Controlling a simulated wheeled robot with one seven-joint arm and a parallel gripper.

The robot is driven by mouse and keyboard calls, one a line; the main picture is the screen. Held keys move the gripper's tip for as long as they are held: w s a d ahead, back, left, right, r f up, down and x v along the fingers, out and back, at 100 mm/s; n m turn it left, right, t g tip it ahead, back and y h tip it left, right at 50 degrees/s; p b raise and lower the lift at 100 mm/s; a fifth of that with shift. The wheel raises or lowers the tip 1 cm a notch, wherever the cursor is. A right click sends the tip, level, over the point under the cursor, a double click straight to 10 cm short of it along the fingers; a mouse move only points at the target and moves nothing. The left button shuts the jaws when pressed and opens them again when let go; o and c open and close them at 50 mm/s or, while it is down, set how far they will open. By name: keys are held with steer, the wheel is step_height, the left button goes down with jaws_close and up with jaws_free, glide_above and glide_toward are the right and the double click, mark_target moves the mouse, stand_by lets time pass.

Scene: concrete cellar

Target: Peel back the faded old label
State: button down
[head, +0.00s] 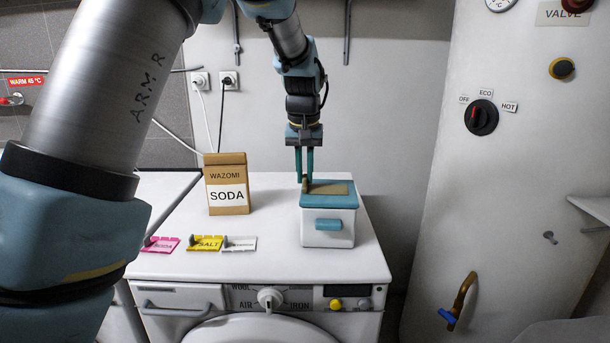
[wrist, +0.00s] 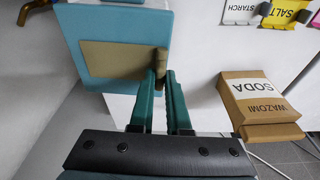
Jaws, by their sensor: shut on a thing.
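The faded tan label (head: 332,189) lies on the blue lid (head: 345,202) of a white box (head: 313,238). The label also shows in the wrist view (wrist: 115,59), with its raised end (wrist: 162,61) standing up from the lid. My gripper (head: 305,178) points down at the label's left end in the head view. Its green fingers (wrist: 163,76) are shut on that raised end. The rest of the label looks flat on the lid. The exact contact between fingertips and label is partly hidden.
The box stands on a white washing machine top (head: 280,262). A brown SODA carton (head: 228,166) stands to the left. Pink SODA (head: 161,244), yellow SALT (head: 205,243) and white STARCH (head: 240,243) tags lie near the front.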

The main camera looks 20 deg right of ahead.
steer(key=shift+d, duration=0.1)
steer(key=shift+s+d+p, duration=0.3)
steer(key=shift+s+d, duration=0.1)
steer(key=shift+d, duration=0.3)
steer(key=shift+s+d+p, duration=0.35)
steer(key=shift+s+d, duration=0.05)
steer(key=shift+d, duration=0.35)
steer(key=shift+s+d+p, duration=0.3)
steer(key=shift+s+d, duration=0.1)
steer(key=shift+d, duration=0.3)
steer(key=shift+s+d+p, duration=0.25)
steer(key=shift+s+d, duration=0.05)
steer(key=shift+d, duration=0.2)
steer(key=shift+s+d+p, duration=0.25)
steer(key=shift+d, duration=0.25)
steer(key=shift+s+d, duration=0.15)
steer(key=shift+d, duration=0.15)
steer(key=shift+s+d+p, duration=0.3)
steer(key=shift+d+p, duration=0.1)
steer(key=shift+d, duration=0.15)
steer(key=shift+s+d+p, duration=0.3)
steer(key=shift+d+p, duration=0.1)
steer(key=shift+d, duration=0.15)
steer(key=c, duration=0.7)
jaws_free()
steer(key=shift+r+p, duration=2.65)
steer(key=shift+r, duration=0.85)
steer(key=shift+a, duration=0.1)
